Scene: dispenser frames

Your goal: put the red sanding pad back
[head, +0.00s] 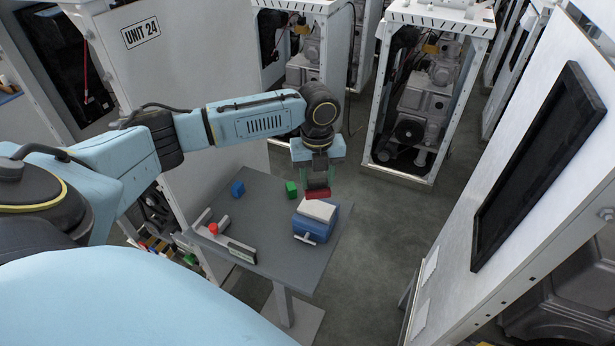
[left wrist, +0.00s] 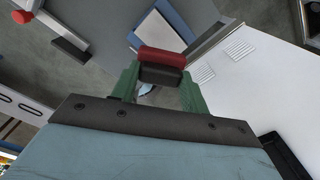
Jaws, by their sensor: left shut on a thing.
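In the left wrist view, the pad (left wrist: 162,57) sits crosswise between the two green fingers of my left gripper (left wrist: 158,82). Whether the red pad touches anything below is hard to tell. My right gripper is not in view.
A white cabinet panel (head: 545,200) stands at right. Open floor lies behind the table.

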